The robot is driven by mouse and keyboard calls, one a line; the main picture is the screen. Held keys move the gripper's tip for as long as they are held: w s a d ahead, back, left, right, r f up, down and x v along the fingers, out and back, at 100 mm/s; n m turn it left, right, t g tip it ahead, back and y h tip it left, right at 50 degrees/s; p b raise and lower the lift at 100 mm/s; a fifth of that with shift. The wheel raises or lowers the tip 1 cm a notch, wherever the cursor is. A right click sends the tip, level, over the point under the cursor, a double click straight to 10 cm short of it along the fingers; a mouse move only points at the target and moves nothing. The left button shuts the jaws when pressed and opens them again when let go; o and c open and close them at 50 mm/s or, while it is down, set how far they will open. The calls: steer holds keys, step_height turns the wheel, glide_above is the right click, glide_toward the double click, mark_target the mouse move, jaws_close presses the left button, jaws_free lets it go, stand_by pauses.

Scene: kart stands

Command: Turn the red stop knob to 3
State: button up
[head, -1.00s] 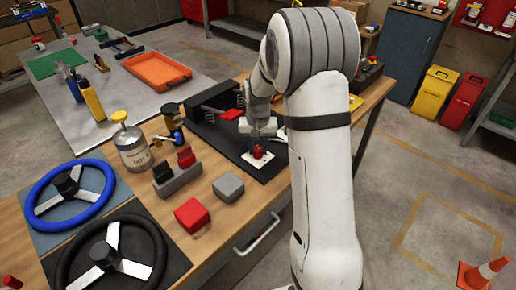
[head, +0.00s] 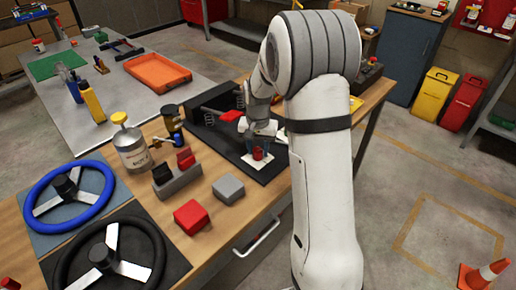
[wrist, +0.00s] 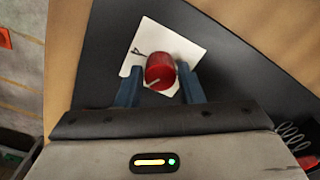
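The red stop knob (wrist: 160,72) sits on a white square plate (wrist: 186,47) with a dark mark near its left corner. No numbers on the plate are readable. A pale pointer line on the knob points to the lower left in the wrist view. The knob also shows in the head view (head: 258,153), partly under my gripper. My gripper (wrist: 161,69) is open, with one blue finger on each side of the knob. A narrow gap seems to show at each finger; I cannot tell whether either touches.
The plate lies on a dark panel (head: 228,143) on the wooden bench. A grey block (head: 228,188), a red block (head: 191,215) and a silver can with a yellow cap (head: 131,150) stand left of it. A coiled spring (wrist: 292,136) is at the right in the wrist view.

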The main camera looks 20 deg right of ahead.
mark_target(258, 151)
steer(key=o, duration=0.3)
step_height(258, 151, up, 8)
steer(key=shift+f, duration=0.2)
steer(key=shift+r, duration=0.1)
stand_by(0.5)
steer(key=shift+s+r, duration=0.15)
steer(key=s+a+r+n+t, duration=0.1)
steer(key=s, duration=0.7)
steer(key=s+a+r+n, duration=0.1)
steer(key=s+r+n, duration=0.1)
steer(key=s, duration=0.7)
steer(key=s+a+r+n+t, duration=0.1)
steer(key=s+r+n, duration=0.1)
steer(key=s, duration=0.6)
steer(key=shift+s+a+t, duration=0.2)
steer(key=shift+s+t, duration=0.1)
steer(key=shift+s, duration=0.1)
